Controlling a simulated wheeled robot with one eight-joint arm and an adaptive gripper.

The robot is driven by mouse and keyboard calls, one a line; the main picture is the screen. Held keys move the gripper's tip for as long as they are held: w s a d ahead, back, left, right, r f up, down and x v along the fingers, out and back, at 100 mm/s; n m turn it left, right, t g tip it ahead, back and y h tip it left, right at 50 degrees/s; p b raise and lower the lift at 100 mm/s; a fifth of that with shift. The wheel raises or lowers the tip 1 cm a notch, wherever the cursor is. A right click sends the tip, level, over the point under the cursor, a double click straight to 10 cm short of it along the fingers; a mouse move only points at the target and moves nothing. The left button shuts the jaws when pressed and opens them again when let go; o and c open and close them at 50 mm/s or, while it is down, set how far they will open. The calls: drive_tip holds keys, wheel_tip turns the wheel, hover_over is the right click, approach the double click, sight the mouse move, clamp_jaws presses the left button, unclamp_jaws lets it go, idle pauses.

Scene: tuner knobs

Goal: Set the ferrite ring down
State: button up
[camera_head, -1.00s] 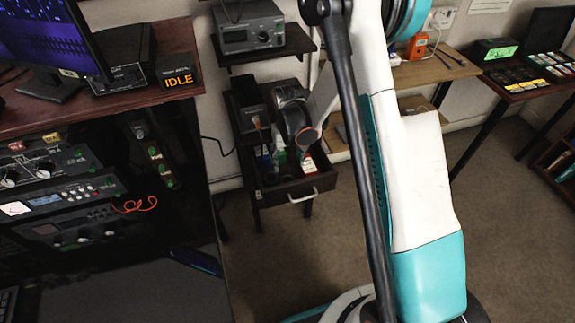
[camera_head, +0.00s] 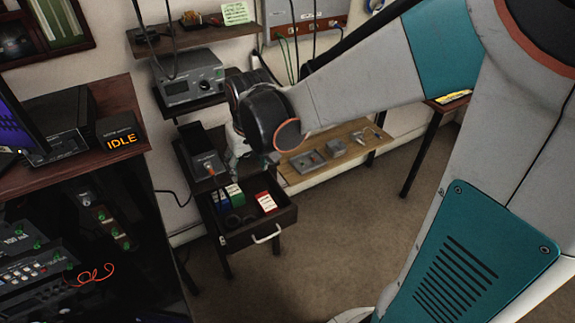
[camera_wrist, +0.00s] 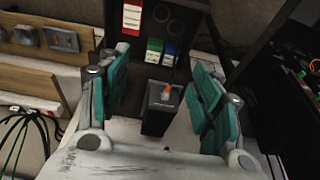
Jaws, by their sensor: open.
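My gripper (camera_wrist: 160,78) is open in the wrist view, its two teal-padded fingers wide apart with nothing held between them. In the head view my gripper (camera_head: 236,165) hangs over the back of the open drawer (camera_head: 262,232), beside the small stand. Two dark round shapes that look like rings lie in the drawer; one shows in the wrist view (camera_wrist: 180,28), and they are faint in the head view (camera_head: 233,220). I cannot tell which is the ferrite ring. The drawer lies beyond the fingertips in the wrist view.
A dark box with an orange tip (camera_wrist: 161,97) stands on the stand, below the gap between my fingers. The drawer also holds red-and-white (camera_head: 266,202), green and blue boxes. A wooden shelf with metal parts (camera_head: 334,150) is to the right. Open floor lies in front.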

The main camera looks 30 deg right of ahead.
drive_tip(key=s+r+t, duration=0.2)
drive_tip(key=s+r, duration=0.2)
drive_tip(key=s, duration=0.4)
drive_tip(key=s+r+t, duration=0.2)
drive_tip(key=s+r, duration=0.2)
drive_tip(key=s, duration=0.4)
drive_tip(key=shift+r, duration=0.1)
idle(0.5)
